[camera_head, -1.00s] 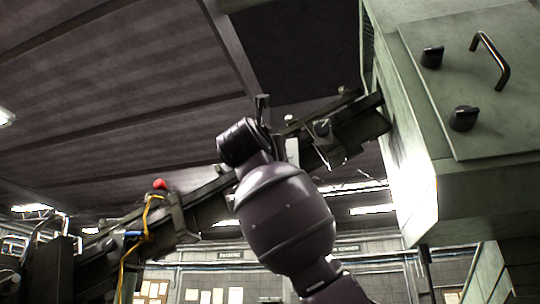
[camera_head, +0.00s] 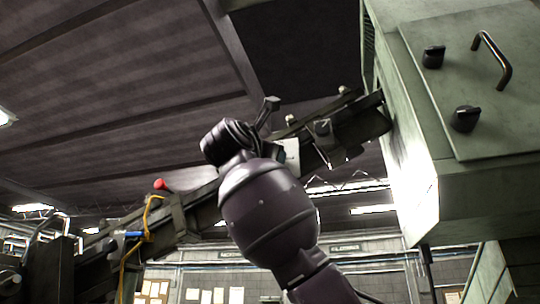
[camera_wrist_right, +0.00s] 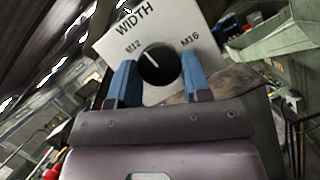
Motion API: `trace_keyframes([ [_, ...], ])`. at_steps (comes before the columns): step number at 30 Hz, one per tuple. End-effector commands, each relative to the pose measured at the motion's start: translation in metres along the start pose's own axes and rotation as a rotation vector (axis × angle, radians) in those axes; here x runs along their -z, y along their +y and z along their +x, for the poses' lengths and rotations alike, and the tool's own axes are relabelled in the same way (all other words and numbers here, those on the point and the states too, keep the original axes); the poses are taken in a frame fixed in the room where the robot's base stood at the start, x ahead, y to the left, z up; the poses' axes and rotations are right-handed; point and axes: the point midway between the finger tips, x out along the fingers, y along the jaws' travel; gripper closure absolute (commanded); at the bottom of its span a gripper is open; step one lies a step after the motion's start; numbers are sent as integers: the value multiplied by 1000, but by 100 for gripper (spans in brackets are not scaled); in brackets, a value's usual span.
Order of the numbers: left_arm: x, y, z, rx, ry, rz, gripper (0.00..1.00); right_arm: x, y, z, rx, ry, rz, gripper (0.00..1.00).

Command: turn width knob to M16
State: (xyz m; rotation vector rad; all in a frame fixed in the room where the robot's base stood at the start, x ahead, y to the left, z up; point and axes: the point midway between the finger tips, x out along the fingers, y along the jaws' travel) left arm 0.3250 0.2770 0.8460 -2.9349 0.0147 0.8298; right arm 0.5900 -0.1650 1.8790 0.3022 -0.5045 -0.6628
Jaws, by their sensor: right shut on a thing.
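The width knob (camera_wrist_right: 158,65) is a round black knob with a white pointer line, on a white plate (camera_wrist_right: 112,47) marked WIDTH, with M12 left and M16 right. The pointer slants up and left, toward the M12 side. In the right wrist view, my right gripper (camera_wrist_right: 158,78) has one blue finger on each side of the knob and is shut on it. In the head view my right arm reaches up to a sloping rail, where a white plate (camera_head: 287,152) partly shows; the fingers and knob cannot be made out there. My left gripper is not in view.
The dark sloping rail (camera_head: 350,125) runs up to a green machine housing (camera_head: 400,60) with black knobs and a handle. A red button (camera_head: 160,184) and yellow cable (camera_head: 148,215) sit lower on the rail. A green box-like part (camera_wrist_right: 285,30) is right of the plate.

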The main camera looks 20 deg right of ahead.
Motion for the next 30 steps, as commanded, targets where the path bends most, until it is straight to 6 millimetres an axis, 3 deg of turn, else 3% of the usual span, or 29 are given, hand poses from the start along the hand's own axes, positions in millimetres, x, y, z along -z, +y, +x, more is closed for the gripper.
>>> trace_keyframes([
  [30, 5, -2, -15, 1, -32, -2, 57, -5, 8, 2, 370, 2, 892, 80],
])
